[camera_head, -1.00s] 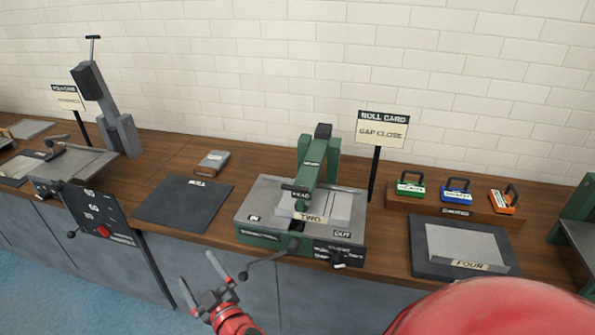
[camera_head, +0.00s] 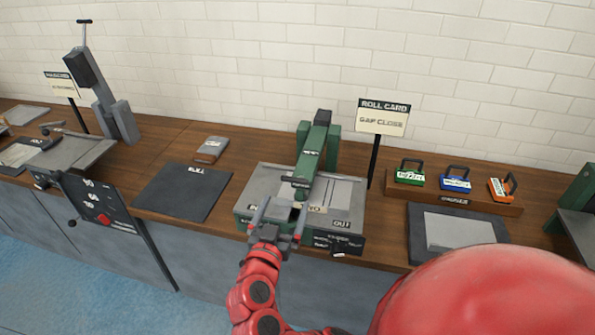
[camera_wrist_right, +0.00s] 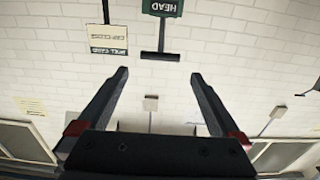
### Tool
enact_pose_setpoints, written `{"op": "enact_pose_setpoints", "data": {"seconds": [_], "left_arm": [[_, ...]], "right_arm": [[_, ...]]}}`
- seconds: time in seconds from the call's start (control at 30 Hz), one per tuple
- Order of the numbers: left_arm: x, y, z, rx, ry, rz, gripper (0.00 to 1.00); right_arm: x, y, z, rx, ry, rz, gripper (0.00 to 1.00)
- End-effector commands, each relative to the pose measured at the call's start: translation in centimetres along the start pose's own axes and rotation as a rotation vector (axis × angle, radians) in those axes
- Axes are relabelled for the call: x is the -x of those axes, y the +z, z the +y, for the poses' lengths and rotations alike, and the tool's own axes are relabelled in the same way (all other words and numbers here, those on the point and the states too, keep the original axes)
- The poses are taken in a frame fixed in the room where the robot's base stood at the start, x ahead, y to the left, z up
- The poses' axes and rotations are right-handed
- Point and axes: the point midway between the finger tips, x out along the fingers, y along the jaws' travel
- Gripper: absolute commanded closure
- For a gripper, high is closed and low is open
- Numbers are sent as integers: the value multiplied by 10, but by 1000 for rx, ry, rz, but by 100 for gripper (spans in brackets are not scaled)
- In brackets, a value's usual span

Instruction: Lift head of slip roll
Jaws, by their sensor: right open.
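The slip roll (camera_head: 258,183) stands on the bench with a grey top and green base. Its green head (camera_head: 311,150) lies lowered over the top, with a dark cross handle (camera_head: 297,182) at its near end. In the right wrist view the head's label (camera_wrist_right: 164,6) and the dark handle bar (camera_wrist_right: 160,56) show above and between my fingers. My right gripper (camera_head: 281,212) is open and empty at the slip roll's near edge, just short of the handle and apparently not touching it. It partly hides a grey plate labelled TWO (camera_head: 316,208). My left gripper is out of view.
A roll card sign (camera_head: 383,117) stands behind the slip roll. A rack of coloured locks (camera_head: 455,199) and a framed grey plate (camera_head: 455,230) are to the right. A black mat (camera_head: 182,192) lies left. Another machine (camera_head: 105,95) stands further left.

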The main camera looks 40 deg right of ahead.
Motion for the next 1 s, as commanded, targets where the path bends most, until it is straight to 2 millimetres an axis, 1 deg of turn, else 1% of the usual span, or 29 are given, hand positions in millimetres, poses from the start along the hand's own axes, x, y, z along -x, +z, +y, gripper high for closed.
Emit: {"op": "enact_pose_setpoints", "data": {"seconds": [0.03, 0.3, 0.4, 0.5, 0.6, 0.7, 1.0], "left_arm": [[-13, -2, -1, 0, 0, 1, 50], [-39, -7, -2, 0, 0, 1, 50], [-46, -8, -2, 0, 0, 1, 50], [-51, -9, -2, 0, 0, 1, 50], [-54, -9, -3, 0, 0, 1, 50], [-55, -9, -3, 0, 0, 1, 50], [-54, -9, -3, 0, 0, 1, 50]], "right_arm": [[-14, -6, 2, -1, 8, -5, 0], [-78, -6, 2, 3, 4, -4, 0], [-99, -6, 1, 3, 3, -2, 0], [-113, -4, 0, 2, -1, -3, 0], [-123, -2, 0, 4, -1, -4, 0], [-128, -1, 0, 2, -1, -4, 0], [-130, 0, -1, 2, -4, -3, 0]]}}
